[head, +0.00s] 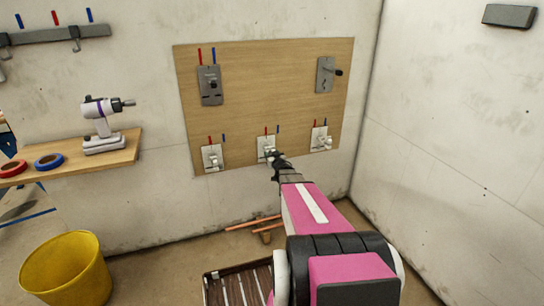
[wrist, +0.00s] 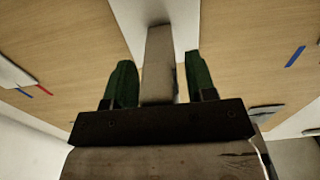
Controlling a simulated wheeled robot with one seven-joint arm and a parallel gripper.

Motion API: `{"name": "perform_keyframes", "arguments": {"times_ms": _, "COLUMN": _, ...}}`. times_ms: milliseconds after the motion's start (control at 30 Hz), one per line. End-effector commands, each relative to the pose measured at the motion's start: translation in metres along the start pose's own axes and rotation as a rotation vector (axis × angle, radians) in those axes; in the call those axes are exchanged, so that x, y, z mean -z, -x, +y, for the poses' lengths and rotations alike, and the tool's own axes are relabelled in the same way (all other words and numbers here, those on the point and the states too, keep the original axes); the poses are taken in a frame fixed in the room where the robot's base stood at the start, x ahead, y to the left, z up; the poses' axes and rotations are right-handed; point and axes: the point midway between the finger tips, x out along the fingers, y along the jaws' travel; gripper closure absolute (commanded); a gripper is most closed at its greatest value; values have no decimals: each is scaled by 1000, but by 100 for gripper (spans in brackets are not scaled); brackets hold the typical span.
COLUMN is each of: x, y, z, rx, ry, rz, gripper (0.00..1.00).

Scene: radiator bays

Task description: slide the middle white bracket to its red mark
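The middle white bracket (head: 264,143) is on the lower row of the wooden board, between two other white brackets. Its red mark (head: 265,130) is just above it, left of a blue mark (head: 278,129). My gripper (head: 273,156) is at this bracket and covers its lower right part. In the wrist view, the two green fingers of my gripper (wrist: 160,80) stand on either side of the bracket's grey post (wrist: 158,50). A narrow gap shows between the post and the right finger. The bracket's white plate (wrist: 187,25) shows behind.
The left white bracket (head: 212,158) and right white bracket (head: 319,137) flank it. Two dark brackets (head: 210,90) (head: 325,74) are higher on the wooden board (head: 265,75). A shelf (head: 125,150) with a drill (head: 103,125) and a yellow bucket (head: 65,270) are at left.

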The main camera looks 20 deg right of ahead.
Motion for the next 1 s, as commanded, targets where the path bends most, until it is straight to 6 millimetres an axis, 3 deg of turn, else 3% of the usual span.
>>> {"name": "perform_keyframes", "arguments": {"times_ms": 267, "x": 1, "y": 12, "z": 0, "rx": -1, "ry": 0, "rz": -1, "gripper": 49}}
{"name": "perform_keyframes", "arguments": {"times_ms": 733, "x": 1, "y": 92, "z": -1, "rx": -1, "ry": 0, "rz": -1, "gripper": 49}}
{"name": "perform_keyframes", "arguments": {"times_ms": 1000, "x": 0, "y": 109, "z": 0, "rx": 0, "ry": 0, "rz": 0, "gripper": 49}}
